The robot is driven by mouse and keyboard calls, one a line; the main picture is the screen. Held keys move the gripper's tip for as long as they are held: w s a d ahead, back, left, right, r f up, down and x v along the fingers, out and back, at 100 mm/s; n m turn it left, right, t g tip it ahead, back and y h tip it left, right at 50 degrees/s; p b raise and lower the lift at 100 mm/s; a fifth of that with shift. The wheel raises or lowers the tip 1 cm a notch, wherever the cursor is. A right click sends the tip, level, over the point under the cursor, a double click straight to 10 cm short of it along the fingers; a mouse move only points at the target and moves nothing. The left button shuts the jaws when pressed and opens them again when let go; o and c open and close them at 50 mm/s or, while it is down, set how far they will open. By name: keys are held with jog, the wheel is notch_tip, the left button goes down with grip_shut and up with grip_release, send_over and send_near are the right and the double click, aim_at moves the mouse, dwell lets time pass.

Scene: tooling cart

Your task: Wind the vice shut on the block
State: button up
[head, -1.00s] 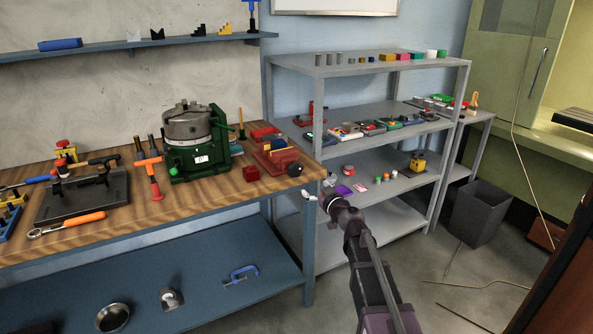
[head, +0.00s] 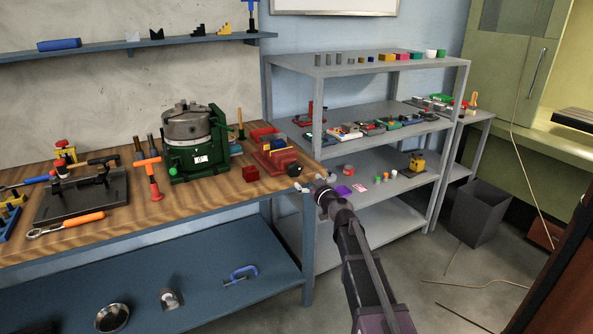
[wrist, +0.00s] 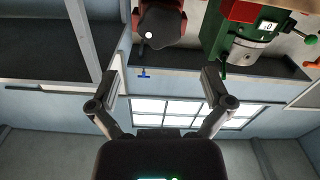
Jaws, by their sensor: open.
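The red vice (head: 277,158) stands at the right end of the wooden bench. Small yellow and blue parts show between its jaws; I cannot tell which is the block or whether the jaws touch it. Its dark round handwheel (head: 294,170) faces the bench's right end. My gripper (head: 314,181) is open and empty, just right of the handwheel and apart from it. In the wrist view, the handwheel (wrist: 160,25) with a white knob lies beyond the open fingers (wrist: 163,78), near the top, and hides most of the vice.
Grey shelves (head: 350,160) with small parts stand to the right. Free air surrounds my gripper off the bench end.

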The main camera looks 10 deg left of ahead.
aim_at(296, 170)
jog(key=x, duration=0.9)
jog(key=shift+w+a, duration=0.1)
jog(key=c, duration=1)
